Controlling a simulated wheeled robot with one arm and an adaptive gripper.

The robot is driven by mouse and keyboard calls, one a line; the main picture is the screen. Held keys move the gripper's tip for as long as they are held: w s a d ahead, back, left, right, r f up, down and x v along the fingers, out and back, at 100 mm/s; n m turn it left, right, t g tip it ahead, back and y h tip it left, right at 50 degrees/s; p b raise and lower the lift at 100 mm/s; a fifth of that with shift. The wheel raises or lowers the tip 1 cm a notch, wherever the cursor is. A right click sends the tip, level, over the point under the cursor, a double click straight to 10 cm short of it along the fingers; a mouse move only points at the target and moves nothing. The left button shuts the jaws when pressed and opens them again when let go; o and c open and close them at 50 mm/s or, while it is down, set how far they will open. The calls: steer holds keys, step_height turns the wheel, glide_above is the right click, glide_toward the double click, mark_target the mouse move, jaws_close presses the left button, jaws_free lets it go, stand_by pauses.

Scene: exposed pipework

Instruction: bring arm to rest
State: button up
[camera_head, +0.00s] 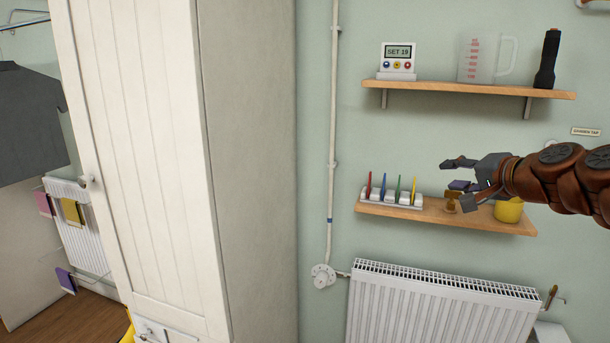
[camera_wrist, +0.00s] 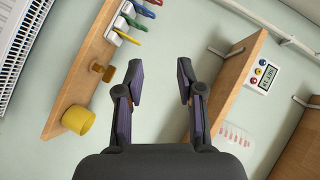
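My gripper (camera_head: 462,183) is at the right in the head view, reaching leftward in front of the wall and the lower shelf. In the wrist view my gripper (camera_wrist: 160,82) has its two fingers well apart, with only bare wall showing between them. It is open and empty. My brown arm comes in from the right edge of the head view. In that view the gripper overlaps part of the lower shelf (camera_head: 375,208) and the things on its right half.
The lower shelf holds a rack of coloured tools (camera_head: 392,196), a brown knob-like object (camera_head: 451,204) and a yellow pot (camera_head: 509,211). The upper shelf (camera_head: 450,88) holds a display unit (camera_head: 397,62), a jug (camera_head: 480,58) and a torch (camera_head: 548,60). A radiator (camera_head: 440,305) is below; a white cupboard (camera_head: 150,150) stands left.

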steer(key=s+a+f+n+g+p, duration=0.2)
steer(key=s+a+f+n+g, duration=0.2)
steer(key=s+a+f, duration=0.35)
steer(key=s+a+f+n+g+p, duration=0.1)
steer(key=s+a+f+n+g, duration=0.25)
steer(key=s+a, duration=0.55)
steer(key=s+d+f+n+g+h+p, duration=0.1)
steer(key=s+f+g, duration=0.3)
steer(key=s, duration=0.8)
steer(key=s+d+f+n+g+h+p, duration=0.1)
steer(key=s+d+f+g+h+p, duration=0.1)
steer(key=s+f, duration=0.4)
steer(key=s+d+g+h, duration=0.1)
steer(key=s+g, duration=0.1)
steer(key=s, duration=0.3)
steer(key=shift+s+f+p, duration=0.3)
steer(key=shift+s+f, duration=0.1)
steer(key=shift+a+n, duration=0.1)
steer(key=shift+n, duration=0.15)
